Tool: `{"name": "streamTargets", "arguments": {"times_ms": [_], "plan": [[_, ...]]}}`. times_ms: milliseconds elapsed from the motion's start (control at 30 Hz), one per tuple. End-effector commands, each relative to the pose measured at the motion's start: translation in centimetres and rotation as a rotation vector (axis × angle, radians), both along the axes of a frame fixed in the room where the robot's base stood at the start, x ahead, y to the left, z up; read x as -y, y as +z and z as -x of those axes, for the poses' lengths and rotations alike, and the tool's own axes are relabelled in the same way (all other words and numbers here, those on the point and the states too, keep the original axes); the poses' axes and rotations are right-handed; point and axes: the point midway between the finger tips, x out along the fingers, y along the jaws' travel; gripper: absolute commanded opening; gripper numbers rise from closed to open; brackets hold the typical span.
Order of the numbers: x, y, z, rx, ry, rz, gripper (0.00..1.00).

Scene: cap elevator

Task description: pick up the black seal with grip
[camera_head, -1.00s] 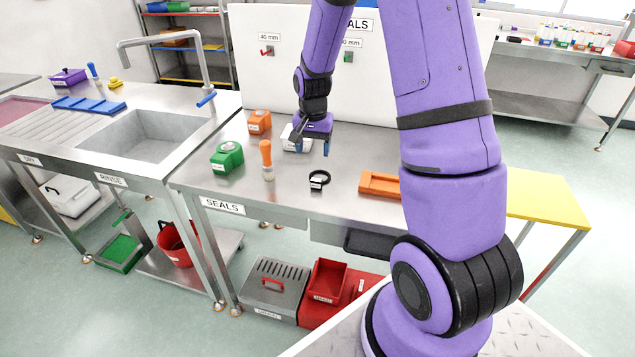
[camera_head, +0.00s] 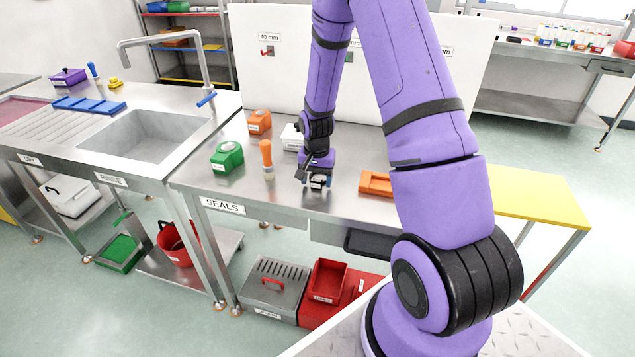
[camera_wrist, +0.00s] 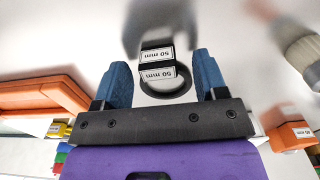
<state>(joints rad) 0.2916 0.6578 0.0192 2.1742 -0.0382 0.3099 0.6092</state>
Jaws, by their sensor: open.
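The black seal (camera_wrist: 180,88) is a ring with a raised black grip that carries white "50 mm" labels (camera_wrist: 158,73). It lies on the steel table marked SEALS (camera_head: 222,205). My gripper (camera_head: 317,183) is low over it, and its fingers hide most of the seal in the head view. In the wrist view my gripper (camera_wrist: 160,82) is open, with a blue finger on each side of the labelled grip. The grip stands between the fingers with a gap on both sides.
An orange-handled brush (camera_head: 267,160) stands left of my gripper. A green block (camera_head: 227,157), an orange block (camera_head: 259,122) and a white block (camera_head: 292,138) stand farther left and behind. An orange tray (camera_head: 376,183) lies to the right. The sink (camera_head: 152,135) is at left.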

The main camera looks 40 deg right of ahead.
Motion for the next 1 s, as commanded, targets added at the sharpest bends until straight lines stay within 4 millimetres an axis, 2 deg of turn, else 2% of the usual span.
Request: {"name": "streamTargets", "arguments": {"times_ms": [300, 533, 1000], "plan": [[0.01, -0.51, -0.01, 0.000, 0.000, 0.000, 0.66], [0.01, -0.50, 0.00, 0.000, 0.000, 0.000, 0.13], [0.02, -0.03, -0.02, 0.001, 0.000, 0.001, 0.13]]}}
